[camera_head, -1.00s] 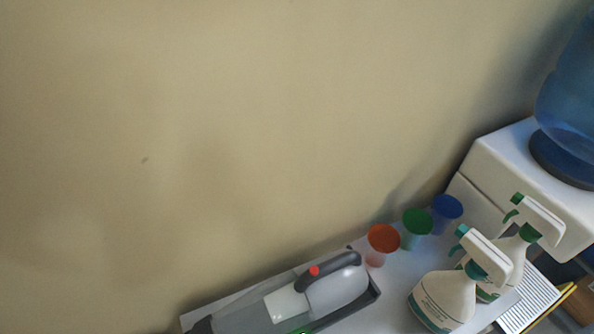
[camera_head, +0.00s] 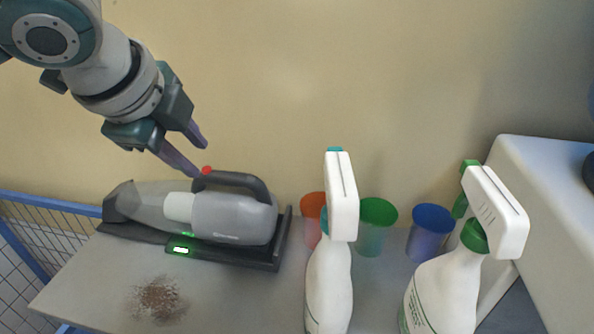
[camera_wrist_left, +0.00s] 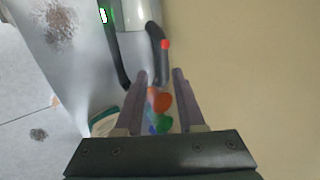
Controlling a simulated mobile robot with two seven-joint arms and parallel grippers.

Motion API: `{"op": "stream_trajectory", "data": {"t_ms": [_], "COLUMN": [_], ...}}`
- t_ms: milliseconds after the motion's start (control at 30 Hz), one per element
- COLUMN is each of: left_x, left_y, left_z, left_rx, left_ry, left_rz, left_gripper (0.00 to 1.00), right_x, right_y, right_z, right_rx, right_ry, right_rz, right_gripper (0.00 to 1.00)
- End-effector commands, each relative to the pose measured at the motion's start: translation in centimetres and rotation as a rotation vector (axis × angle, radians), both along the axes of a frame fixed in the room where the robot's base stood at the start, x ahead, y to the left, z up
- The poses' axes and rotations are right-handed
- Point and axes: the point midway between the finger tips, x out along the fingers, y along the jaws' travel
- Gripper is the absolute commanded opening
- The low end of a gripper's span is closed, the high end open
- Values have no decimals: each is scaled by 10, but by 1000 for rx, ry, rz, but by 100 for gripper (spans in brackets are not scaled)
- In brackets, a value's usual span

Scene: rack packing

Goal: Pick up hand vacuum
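The grey hand vacuum (camera_head: 232,218) lies in its dark charging base (camera_head: 262,257) on the grey table. It has a dark handle with a red button on top, and the base shows a green light. My left gripper (camera_head: 202,156) is open and empty, just above and behind the handle. In the left wrist view the two fingers (camera_wrist_left: 164,73) are apart, with the vacuum's handle (camera_wrist_left: 158,50) and red button close beyond the fingertips. The vacuum's body is cut off at the top of that view. My right gripper is not in view.
Two white spray bottles (camera_head: 330,285) (camera_head: 440,290) stand at the front right. Orange (camera_head: 312,206), green (camera_head: 376,212) and blue (camera_head: 432,222) cups stand behind them. Brown dirt (camera_head: 158,300) lies on the table (camera_head: 90,270). A wall is behind; a blue mesh frame (camera_head: 30,225) is left.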

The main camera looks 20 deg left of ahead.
Motion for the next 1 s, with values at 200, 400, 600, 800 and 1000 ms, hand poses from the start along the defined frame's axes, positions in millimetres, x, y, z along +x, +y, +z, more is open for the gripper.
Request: {"op": "stream_trajectory", "data": {"t_ms": [200,400,600,800,1000], "left_x": [17,25,39,50,52], "left_y": [4,5,5,7,8], "left_z": [-25,-38,-59,-77,-79], "left_rx": [1,1,-1,1,1], "left_ry": [0,1,1,-1,-1], "left_rz": [2,1,2,1,-2], "left_gripper": [38,38,38,38,38], "right_x": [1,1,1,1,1], "right_y": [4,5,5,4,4], "right_z": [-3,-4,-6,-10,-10], "right_rx": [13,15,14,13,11], "right_ry": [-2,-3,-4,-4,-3], "right_rz": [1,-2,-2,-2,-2], "right_gripper": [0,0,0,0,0]}}
